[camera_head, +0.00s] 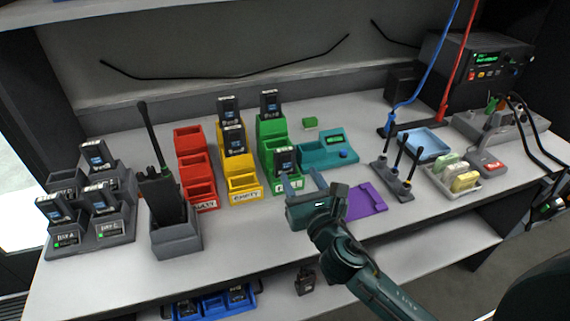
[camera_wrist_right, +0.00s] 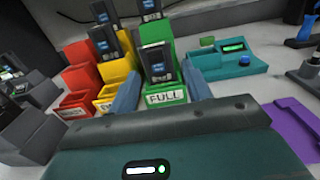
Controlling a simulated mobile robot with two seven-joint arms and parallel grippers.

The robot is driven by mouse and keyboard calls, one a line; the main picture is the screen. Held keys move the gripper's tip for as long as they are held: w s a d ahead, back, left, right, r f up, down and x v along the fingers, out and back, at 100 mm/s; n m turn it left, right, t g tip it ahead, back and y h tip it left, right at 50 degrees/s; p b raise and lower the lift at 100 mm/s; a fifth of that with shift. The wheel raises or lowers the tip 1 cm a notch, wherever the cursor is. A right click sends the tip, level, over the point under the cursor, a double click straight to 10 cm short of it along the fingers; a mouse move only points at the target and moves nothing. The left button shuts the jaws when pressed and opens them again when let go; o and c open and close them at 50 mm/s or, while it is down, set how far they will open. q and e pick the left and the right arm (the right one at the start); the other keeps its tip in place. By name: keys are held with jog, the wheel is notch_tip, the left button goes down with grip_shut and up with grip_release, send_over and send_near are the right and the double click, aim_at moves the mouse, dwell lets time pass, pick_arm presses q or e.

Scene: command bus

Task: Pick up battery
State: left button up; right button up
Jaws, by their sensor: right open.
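A dark battery (camera_head: 284,158) with a pale label stands in the front green bin (camera_head: 291,186), marked FULL. In the wrist view this battery (camera_wrist_right: 157,62) appears between my two blue-grey fingers. My right gripper (camera_head: 301,177) is open and empty, with its fingers reaching towards that bin; I cannot tell whether they touch it. Another battery (camera_head: 269,103) stands in the rear green bin. Two batteries (camera_head: 233,140) stand in the yellow bins (camera_head: 243,182). Several more (camera_head: 97,154) sit in the grey charger bays (camera_head: 121,219) at the left. My left gripper is out of view.
Red bins (camera_head: 195,163) look empty. A radio (camera_head: 164,197) with a tall antenna stands in a grey dock. A teal device (camera_head: 328,151), a purple bracket (camera_head: 367,201) and antenna posts (camera_head: 392,180) lie right of the bins. Clear tabletop lies along the front edge.

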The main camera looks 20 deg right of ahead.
aim_at(287, 160)
jog(key=shift+w+a+f, duration=0.1)
jog(key=shift+w+a, duration=0.05)
jog(key=shift+w, duration=0.75)
jog(key=shift+w+a+f, duration=0.1)
jog(key=shift+w+a, duration=0.05)
jog(key=shift+w, duration=0.8)
jog(key=shift+w+a, duration=0.15)
jog(key=shift+w, duration=0.75)
jog(key=shift+c, duration=0.4)
grip_shut()
